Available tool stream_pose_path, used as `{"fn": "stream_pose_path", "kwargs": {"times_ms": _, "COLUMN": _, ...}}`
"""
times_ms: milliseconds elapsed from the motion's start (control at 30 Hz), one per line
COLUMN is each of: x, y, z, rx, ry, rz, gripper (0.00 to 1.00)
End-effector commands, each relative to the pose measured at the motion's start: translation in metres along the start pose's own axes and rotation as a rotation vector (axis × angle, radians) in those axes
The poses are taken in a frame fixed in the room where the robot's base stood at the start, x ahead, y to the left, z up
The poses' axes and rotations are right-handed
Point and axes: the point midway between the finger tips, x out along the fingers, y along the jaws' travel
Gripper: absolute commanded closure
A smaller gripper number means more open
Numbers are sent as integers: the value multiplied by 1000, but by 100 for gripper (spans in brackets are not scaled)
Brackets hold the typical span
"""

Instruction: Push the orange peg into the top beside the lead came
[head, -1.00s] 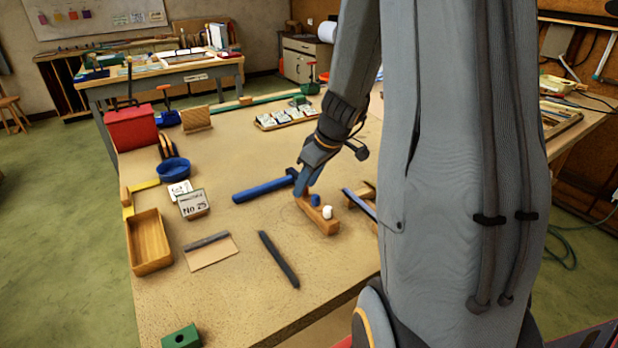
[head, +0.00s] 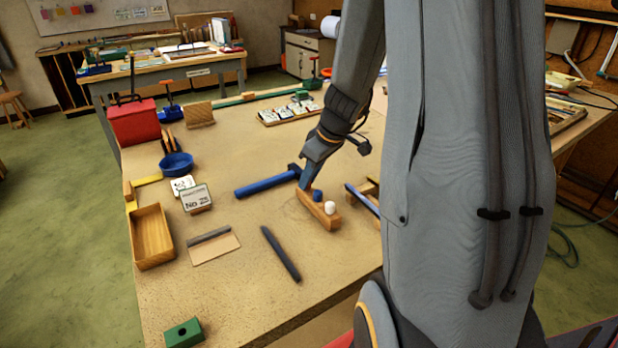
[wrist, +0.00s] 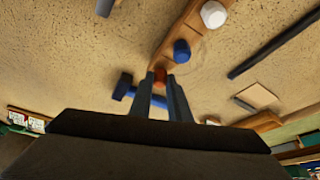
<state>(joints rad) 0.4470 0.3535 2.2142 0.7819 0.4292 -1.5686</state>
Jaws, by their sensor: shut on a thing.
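My gripper (head: 305,187) points down at the far end of a long wooden block (head: 322,214) on the bench top. In the wrist view its two fingers (wrist: 160,85) are shut on the orange peg (wrist: 160,75), which is at the block's end; I cannot tell whether it is still seated there. A blue peg (wrist: 182,51) and a white peg (wrist: 213,14) stand in the same block. The orange peg is hidden in the head view. A dark grey bar (head: 281,254), probably the lead came, lies on the bench in front of the block, apart from it.
A blue hammer (head: 266,183) lies just left of the gripper. A blue-edged wooden piece (head: 362,199) is to the right, partly behind my arm. A card with a grey strip (head: 214,246), wooden tray (head: 151,237) and green block (head: 183,333) are left. Bench around the bar is clear.

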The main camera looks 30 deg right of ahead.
Motion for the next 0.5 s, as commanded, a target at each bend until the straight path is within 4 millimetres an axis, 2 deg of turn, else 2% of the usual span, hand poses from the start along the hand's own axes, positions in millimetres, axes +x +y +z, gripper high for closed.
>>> {"fn": "stream_pose_path", "kwargs": {"times_ms": 500, "x": -6, "y": 0, "z": -2, "rx": -1, "ry": 0, "rz": 0, "gripper": 100}}
